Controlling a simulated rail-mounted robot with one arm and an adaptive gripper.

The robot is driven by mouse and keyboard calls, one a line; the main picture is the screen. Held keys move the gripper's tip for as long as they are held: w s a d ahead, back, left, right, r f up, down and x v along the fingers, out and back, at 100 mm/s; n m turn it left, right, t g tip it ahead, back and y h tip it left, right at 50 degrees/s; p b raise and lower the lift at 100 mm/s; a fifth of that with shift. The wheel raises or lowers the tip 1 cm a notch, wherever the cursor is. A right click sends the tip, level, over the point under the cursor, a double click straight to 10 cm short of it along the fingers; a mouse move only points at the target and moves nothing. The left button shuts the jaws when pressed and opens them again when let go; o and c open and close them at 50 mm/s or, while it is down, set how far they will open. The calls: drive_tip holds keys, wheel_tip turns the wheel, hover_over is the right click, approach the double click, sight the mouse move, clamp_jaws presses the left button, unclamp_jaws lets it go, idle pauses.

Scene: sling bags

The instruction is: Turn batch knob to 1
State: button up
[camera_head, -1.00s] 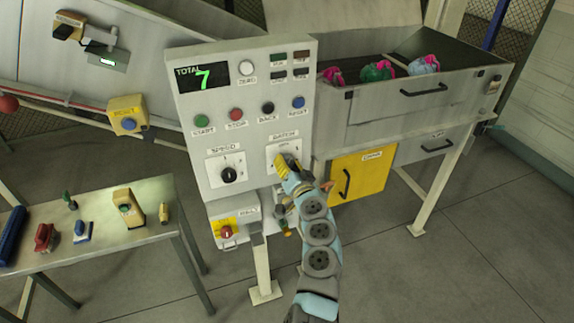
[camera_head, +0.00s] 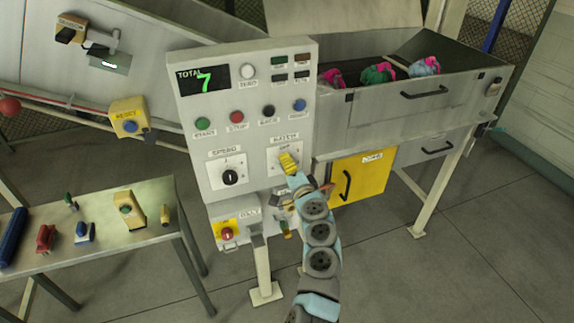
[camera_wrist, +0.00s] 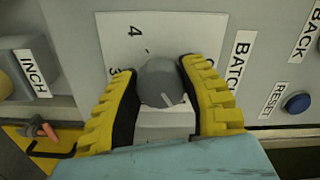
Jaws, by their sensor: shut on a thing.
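The batch knob (camera_wrist: 160,82) is a round grey knob on a white dial plate (camera_wrist: 150,35). In the wrist view it sits between the two yellow fingers of my gripper (camera_wrist: 160,75), which is shut on it. The knob's light pointer mark shows on its lower side and points down and slightly right in that view. The figure 4 is readable above the knob; a 3 is partly hidden by the left finger. Other dial marks are covered. In the head view my gripper (camera_head: 288,162) covers the knob on the panel's lower right, below the BATCH label.
The grey control panel (camera_head: 190,135) also has a black speed knob (camera_head: 230,177), several buttons and a display (camera_head: 203,79) reading 7. A yellow door (camera_head: 362,176) is at the right. A side table (camera_head: 100,215) with several small items stands at the left.

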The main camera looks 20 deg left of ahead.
drive_tip(key=shift+f, duration=0.1)
idle(0.3)
drive_tip(key=o, duration=1.2)
drive_tip(key=v, duration=1.2)
drive_tip(key=shift+w, duration=0.1)
